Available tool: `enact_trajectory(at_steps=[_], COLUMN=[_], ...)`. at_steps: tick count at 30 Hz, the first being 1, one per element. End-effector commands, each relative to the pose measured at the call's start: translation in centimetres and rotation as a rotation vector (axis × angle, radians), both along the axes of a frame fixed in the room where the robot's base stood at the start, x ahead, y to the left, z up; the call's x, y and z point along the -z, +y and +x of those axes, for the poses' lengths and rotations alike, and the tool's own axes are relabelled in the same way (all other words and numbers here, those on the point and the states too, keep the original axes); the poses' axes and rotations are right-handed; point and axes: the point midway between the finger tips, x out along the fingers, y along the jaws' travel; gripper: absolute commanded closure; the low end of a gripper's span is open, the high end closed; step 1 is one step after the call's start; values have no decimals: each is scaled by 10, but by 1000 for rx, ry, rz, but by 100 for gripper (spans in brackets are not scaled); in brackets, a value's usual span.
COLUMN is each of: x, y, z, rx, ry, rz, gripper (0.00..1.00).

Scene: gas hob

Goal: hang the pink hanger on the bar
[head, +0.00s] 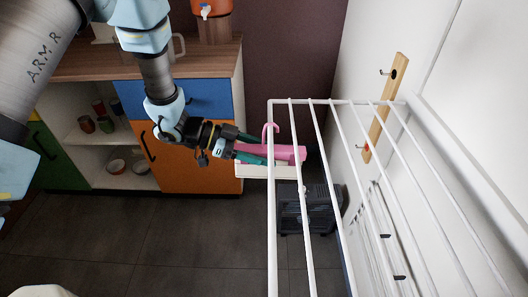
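The white rack's bar (272,215) crosses in front of part of the hanger. My gripper (257,150) comes from the left. Its two green fingers are apart, one above and one below the hanger's pink left end. I cannot tell whether they press on it.
The rack's several parallel bars (333,190) fill the right side, near the white wall. A wooden hook strip (386,108) is on that wall. A dark crate (310,208) stands on the floor behind the bars. An orange cabinet door (192,178) is at left.

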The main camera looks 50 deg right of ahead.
Motion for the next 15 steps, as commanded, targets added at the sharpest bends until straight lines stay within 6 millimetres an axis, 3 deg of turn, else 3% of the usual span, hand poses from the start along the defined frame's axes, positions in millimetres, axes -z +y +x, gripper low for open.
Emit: enact_trajectory(at_steps=[3, 11, 15], x=[0, 0, -4], y=[0, 1, 7], z=[0, 1, 11], rx=[0, -1, -3], ry=[0, -1, -1], rz=[0, 0, -1], gripper=[25, 25, 25])
